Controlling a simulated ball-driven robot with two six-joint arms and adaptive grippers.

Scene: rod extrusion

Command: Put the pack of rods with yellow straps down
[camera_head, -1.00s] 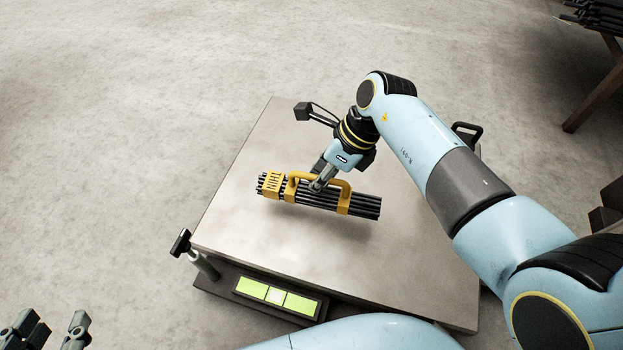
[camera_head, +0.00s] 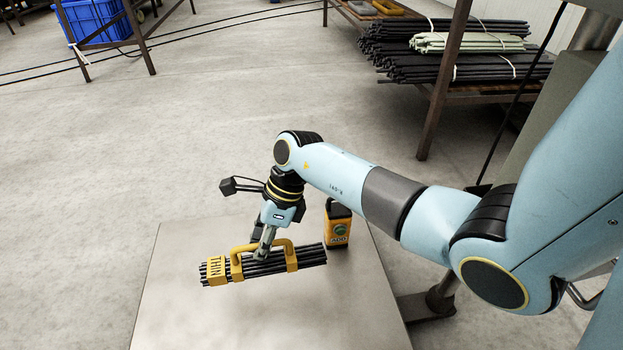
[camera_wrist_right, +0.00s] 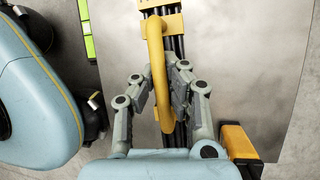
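The pack of rods with yellow straps (camera_head: 310,258) is a bundle of dark rods with a yellow handle and a yellow "THIN" label. My right gripper (camera_head: 263,252) is shut on the handle from above. The pack lies level over the metal table top (camera_head: 190,309); I cannot tell for sure whether it touches. In the right wrist view the handle (camera_wrist_right: 157,70) runs between the two fingers (camera_wrist_right: 158,92), with the rods (camera_wrist_right: 182,47) behind it. My left gripper is out of view.
A yellow and black device (camera_head: 338,226) stands on the table right behind the pack. A rack (camera_head: 433,110) with bundled rods is at the back right, a blue crate (camera_head: 97,22) at the back left. The table's front and left are bare.

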